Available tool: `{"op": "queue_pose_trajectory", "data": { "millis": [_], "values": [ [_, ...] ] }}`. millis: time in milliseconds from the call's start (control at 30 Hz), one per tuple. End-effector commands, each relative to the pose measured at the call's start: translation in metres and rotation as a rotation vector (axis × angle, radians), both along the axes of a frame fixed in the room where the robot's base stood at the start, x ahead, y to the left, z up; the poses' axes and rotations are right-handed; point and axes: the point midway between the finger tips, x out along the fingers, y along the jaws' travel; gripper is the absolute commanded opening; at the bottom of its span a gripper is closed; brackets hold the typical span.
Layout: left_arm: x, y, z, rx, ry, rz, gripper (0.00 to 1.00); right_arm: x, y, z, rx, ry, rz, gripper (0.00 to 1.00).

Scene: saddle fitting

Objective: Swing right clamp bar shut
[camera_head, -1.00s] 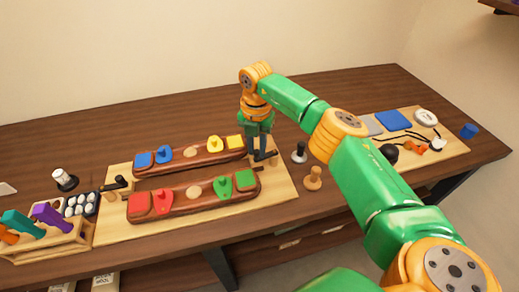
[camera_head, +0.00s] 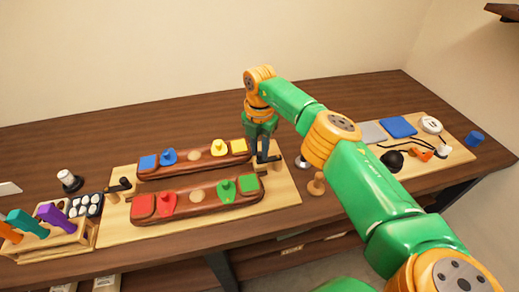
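The right clamp bar (camera_head: 270,159) is a small dark bar at the right end of the wooden fixture board (camera_head: 285,190), beside the two long brown holders. My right gripper (camera_head: 262,156) points down at this bar, its dark fingers at or very near it. The fingers overlap the bar, so I cannot tell whether they grip it. The left clamp bar (camera_head: 119,187) is a black bar with a knob at the board's left end. The back holder (camera_head: 195,165) and front holder (camera_head: 196,200) carry coloured blocks and saddle-like pieces. My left gripper is out of view.
A wooden rack (camera_head: 50,240) with coloured handles and a dark tray (camera_head: 85,205) of white pieces stand at left. A wooden peg (camera_head: 317,184) stands right of the board. A second board (camera_head: 450,155) holds pads, cables and a black ball (camera_head: 392,160).

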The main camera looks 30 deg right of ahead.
Motion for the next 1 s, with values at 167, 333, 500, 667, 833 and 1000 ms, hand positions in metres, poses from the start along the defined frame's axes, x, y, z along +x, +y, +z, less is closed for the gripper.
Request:
{"op": "queue_pose_trajectory", "data": {
  "millis": [167,333,500,667,833,1000],
  "values": [
    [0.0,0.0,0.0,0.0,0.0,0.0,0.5,0.0,0.0,0.001,0.001,-0.001,0.0,0.56],
    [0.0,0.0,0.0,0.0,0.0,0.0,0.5,0.0,0.0,0.0,0.001,0.001,0.001,0.56],
    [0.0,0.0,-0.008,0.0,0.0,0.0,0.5,0.001,0.0,0.017,0.001,-0.005,0.001,0.56],
    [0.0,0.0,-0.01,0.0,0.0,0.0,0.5,0.001,0.0,0.054,0.001,-0.003,-0.001,0.56],
    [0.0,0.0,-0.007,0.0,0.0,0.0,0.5,0.0,0.0,0.071,0.001,0.0,0.0,0.56],
    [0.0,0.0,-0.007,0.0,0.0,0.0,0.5,0.0,0.0,0.071,0.001,0.001,0.001,0.56]
  ]
}}
